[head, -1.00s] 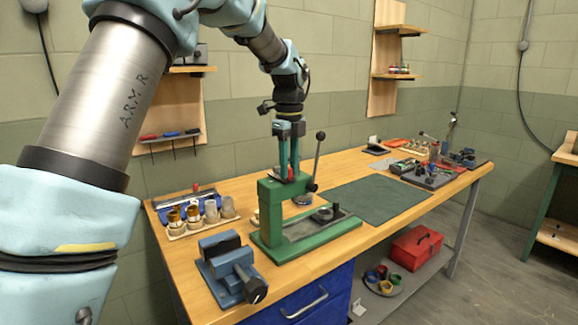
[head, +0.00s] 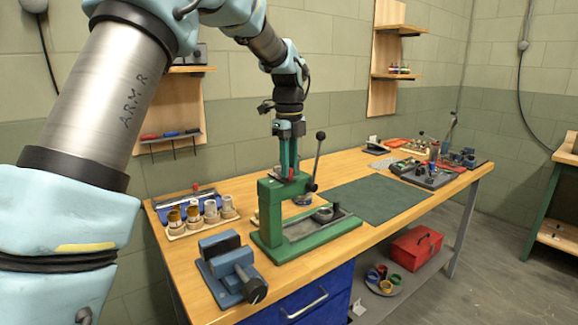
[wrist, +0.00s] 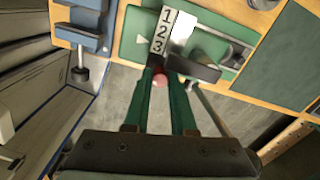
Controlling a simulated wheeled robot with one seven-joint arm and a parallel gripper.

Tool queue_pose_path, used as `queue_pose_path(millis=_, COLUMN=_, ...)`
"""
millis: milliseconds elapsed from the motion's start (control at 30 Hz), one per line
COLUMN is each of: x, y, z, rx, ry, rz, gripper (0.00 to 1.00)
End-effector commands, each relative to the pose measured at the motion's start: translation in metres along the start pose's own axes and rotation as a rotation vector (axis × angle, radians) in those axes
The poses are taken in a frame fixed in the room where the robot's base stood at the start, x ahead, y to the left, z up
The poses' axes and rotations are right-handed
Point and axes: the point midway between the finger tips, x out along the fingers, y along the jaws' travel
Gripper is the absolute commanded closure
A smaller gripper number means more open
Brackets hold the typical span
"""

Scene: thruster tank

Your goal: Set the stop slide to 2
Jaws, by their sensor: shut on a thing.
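The green press (head: 272,215) stands on the bench in the head view, with my gripper (head: 289,177) pointing down at its top. In the wrist view a number strip (wrist: 165,32) reads 1, 2, 3 on the green press top (wrist: 133,28). A white triangle (wrist: 143,40) beside it lies roughly level with the space between 2 and 3. My gripper (wrist: 160,72) is shut on a red knob (wrist: 160,81), the apparent handle of the stop slide, just past the 3 end. The fingers hide part of the knob. I cannot tell which part slides.
The press's lever (head: 319,155) rises just right of my gripper. A blue vise (head: 232,268) stands at front left, and a rack of cups (head: 203,220) stands behind it. A green mat (head: 376,197) lies clear to the right.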

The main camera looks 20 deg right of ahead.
Motion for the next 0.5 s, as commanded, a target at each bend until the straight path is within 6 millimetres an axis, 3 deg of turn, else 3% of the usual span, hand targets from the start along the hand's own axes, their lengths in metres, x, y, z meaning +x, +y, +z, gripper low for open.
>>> queue_pose_path(millis=500, x=-0.0007, y=0.0017, z=-0.0052, rx=-0.001, ry=0.0, rz=0.001, gripper=1.0)
